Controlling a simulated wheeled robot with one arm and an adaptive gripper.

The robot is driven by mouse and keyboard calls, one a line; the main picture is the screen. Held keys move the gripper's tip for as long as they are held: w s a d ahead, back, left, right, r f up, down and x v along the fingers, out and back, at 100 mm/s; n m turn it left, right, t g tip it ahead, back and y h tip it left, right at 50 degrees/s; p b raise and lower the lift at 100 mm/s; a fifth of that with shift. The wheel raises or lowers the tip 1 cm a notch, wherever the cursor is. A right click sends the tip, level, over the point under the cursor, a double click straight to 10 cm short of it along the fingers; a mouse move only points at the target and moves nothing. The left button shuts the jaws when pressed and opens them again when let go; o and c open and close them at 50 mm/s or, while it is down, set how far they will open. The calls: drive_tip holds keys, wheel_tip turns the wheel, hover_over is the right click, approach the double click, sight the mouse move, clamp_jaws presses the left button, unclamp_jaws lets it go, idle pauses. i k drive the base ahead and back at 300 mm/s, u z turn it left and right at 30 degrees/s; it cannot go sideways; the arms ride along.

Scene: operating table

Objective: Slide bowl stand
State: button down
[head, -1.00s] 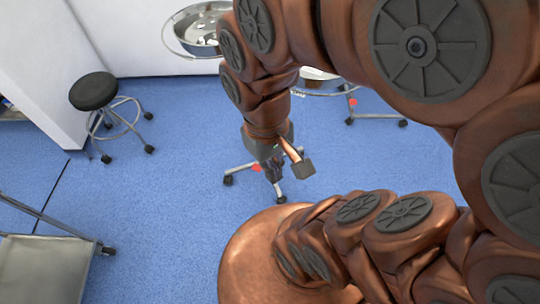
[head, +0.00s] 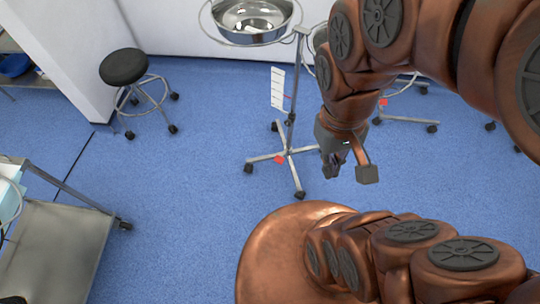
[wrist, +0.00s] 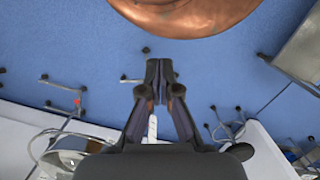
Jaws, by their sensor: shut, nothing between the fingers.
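A bowl stand has a steel bowl (head: 252,18) in a ring at the top of the head view, a thin pole (head: 297,80) and a wheeled base (head: 285,157) with a red mark. My gripper (head: 331,172) is just right of this pole in the picture, pointing down, shut and empty. Its closed fingers (wrist: 160,66) show in the wrist view and hide most of that stand. A second stand's base (head: 408,119) is partly behind my arm. It also shows at the left of the wrist view (wrist: 66,112).
A black stool (head: 123,67) stands left by the wall. A metal cart (head: 55,250) is at the lower left. A white scale-like panel (head: 278,89) is beside the pole. Blue floor is open between cart and stand.

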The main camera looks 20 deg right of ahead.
sight(278, 75)
drive_tip(key=z, duration=1.55)
drive_tip(key=k, duration=0.6)
drive_tip(key=u, duration=1.6)
